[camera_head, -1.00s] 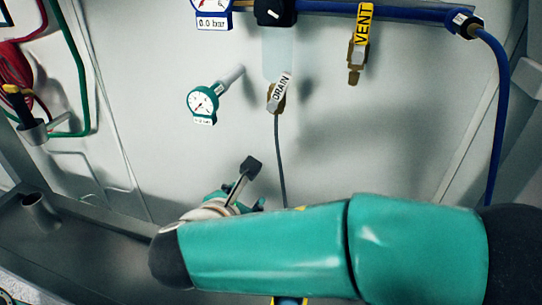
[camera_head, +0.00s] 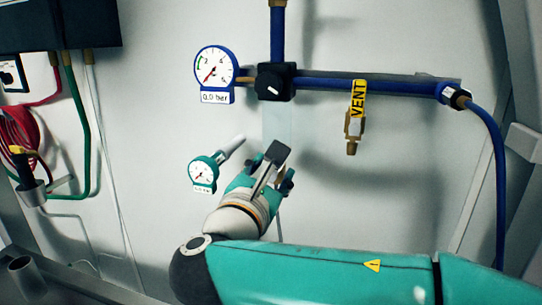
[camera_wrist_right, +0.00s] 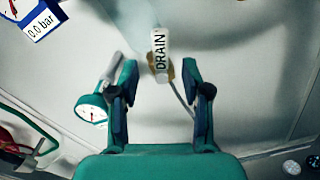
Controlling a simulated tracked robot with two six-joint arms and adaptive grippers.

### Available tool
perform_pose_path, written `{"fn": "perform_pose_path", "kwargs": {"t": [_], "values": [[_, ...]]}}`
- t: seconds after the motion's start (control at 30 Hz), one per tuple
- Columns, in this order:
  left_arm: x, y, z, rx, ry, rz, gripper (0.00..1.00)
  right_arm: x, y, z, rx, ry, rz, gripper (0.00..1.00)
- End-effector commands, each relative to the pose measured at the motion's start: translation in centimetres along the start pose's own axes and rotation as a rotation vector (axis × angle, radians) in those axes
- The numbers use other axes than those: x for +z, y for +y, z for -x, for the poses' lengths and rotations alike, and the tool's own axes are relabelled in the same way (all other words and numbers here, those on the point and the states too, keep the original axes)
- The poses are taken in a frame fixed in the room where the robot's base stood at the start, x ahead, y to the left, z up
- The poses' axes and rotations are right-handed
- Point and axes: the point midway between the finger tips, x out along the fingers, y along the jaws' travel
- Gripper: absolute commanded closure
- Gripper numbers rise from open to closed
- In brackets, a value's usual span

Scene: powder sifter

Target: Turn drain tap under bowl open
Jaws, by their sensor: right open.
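The drain tap, with its white DRAIN tag (camera_wrist_right: 160,50) and a brass body, hangs below the pale translucent bowl (camera_head: 290,125). In the head view the tap is hidden behind my right gripper (camera_head: 277,168). In the right wrist view my right gripper (camera_wrist_right: 159,72) is open, with one finger on each side below the tag. The tap lies between the finger lines and seems just beyond the tips; I see no clear contact. My left gripper is in neither view.
A blue-rimmed gauge (camera_head: 217,72) and a black knob (camera_head: 276,82) sit above. A green gauge (camera_head: 203,173) is close left of my right gripper. The yellow VENT tap (camera_head: 356,115) hangs to the right. The panel between VENT and my gripper is clear.

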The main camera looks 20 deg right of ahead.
Motion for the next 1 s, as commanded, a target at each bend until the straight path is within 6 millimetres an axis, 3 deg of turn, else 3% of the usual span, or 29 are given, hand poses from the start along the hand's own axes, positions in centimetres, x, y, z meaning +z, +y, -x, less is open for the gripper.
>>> {"fn": "perform_pose_path", "kwargs": {"t": [0.1,0.3,0.7,0.77,1.0], "values": [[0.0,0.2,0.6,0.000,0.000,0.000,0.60,0.2,-0.1,-2.5,-0.005,-0.001,0.001,0.52],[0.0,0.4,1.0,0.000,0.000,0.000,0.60,0.1,0.0,-4.9,-0.003,0.000,0.000,0.52],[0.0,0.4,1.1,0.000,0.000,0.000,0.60,0.0,0.0,-5.6,0.000,0.000,-0.001,0.52],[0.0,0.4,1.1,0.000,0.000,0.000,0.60,0.0,0.0,-5.6,0.000,0.000,-0.001,0.59],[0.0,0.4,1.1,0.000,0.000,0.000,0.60,0.0,0.0,-5.6,0.000,0.000,-0.001,0.99]]}}
